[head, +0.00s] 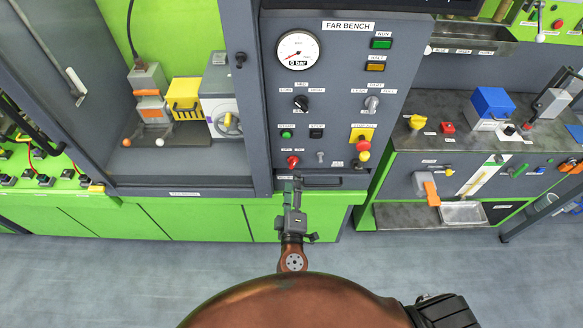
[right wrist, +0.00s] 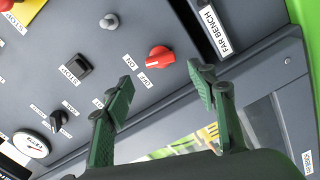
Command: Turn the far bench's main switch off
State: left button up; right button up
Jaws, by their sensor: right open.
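The far bench's panel (head: 335,100) stands in the middle of the head view, with a FAR BENCH label at its top. Its red rotary switch (head: 293,161) sits at the panel's lower left. My right gripper (head: 292,184) is just below the switch in the head view. In the right wrist view its green fingers (right wrist: 160,85) are open and empty, apart from the switch. My left gripper is out of view.
Near the switch are a green button (head: 286,134), a black switch (head: 317,133), a toggle lever (head: 320,157) and a red emergency stop (head: 363,150) on yellow. A dark handle recess (head: 323,181) lies below. A grey cabinet post (head: 243,100) stands to the left.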

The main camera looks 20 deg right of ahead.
aim_at(292, 166)
jog(key=x, duration=0.5)
jog(key=shift+w, duration=0.25)
jog(key=shift+w+d, duration=0.2)
jog(key=shift+w, duration=0.45)
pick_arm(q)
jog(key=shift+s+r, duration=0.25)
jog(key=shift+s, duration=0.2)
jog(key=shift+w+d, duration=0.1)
pick_arm(e)
jog(key=shift+c, duration=0.4)
